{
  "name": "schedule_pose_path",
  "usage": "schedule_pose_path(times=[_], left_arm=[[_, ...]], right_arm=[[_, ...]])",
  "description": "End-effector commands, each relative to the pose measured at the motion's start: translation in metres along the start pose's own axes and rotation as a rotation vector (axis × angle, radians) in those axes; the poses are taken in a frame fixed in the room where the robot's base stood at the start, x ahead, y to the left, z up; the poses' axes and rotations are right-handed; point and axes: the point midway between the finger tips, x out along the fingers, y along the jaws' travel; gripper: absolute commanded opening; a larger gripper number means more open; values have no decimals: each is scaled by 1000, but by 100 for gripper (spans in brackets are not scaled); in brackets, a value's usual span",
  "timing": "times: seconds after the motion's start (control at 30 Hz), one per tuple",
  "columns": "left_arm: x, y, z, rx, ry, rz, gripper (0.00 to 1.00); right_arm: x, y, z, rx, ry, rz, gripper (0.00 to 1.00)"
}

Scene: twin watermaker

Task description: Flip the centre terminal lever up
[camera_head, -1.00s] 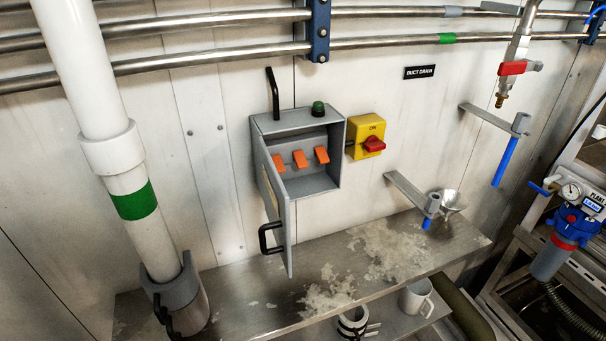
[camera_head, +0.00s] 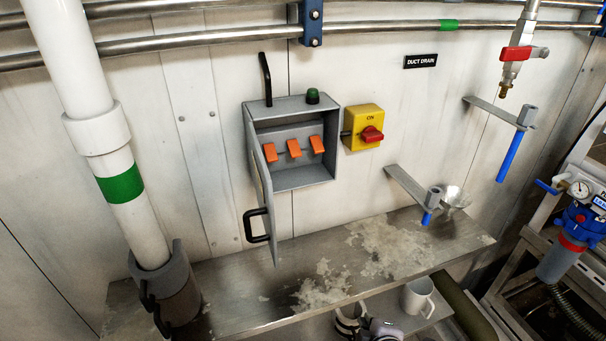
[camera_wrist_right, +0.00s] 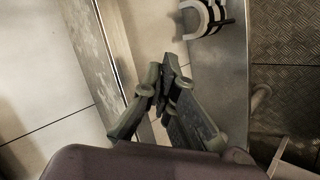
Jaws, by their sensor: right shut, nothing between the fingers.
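An open grey terminal box (camera_head: 290,182) is on the wall, with three orange levers inside it in a row. The centre lever (camera_head: 294,148) sits between the left lever (camera_head: 270,152) and the right lever (camera_head: 317,145); all three look similarly tilted. The box door (camera_head: 258,190) stands open at the left. Part of my right gripper (camera_head: 382,329) shows at the bottom edge of the head view, well below the box. In the wrist view my right gripper (camera_wrist_right: 168,76) is shut and empty, its fingertips together. My left gripper is out of view.
A yellow box with a red switch (camera_head: 372,134) is right of the terminal box. A stained metal shelf (camera_head: 235,305) runs below, with a white mug (camera_head: 416,296) lower down. A white pipe (camera_head: 85,80) stands at the left. The space before the box is clear.

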Motion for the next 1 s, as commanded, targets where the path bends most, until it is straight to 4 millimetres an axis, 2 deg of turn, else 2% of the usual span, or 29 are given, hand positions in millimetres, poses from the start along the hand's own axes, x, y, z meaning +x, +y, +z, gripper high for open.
schedule_pose_path(times=[0.03,0.2,0.4,0.5,0.7,0.83,1.0], left_arm=[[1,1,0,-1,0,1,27],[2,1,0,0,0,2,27],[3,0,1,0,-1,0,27],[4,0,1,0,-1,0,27],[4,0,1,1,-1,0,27],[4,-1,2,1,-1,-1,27],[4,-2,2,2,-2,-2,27]], right_arm=[[-3,25,-14,-125,23,73,0],[-24,93,-57,-548,46,311,0],[-61,160,-113,-1073,-28,627,0],[-85,184,-139,-1317,-109,780,0],[-120,209,-173,-1634,-272,986,0],[-130,213,-182,-1718,-327,1041,0],[-132,214,-184,-1738,-342,1051,0]])
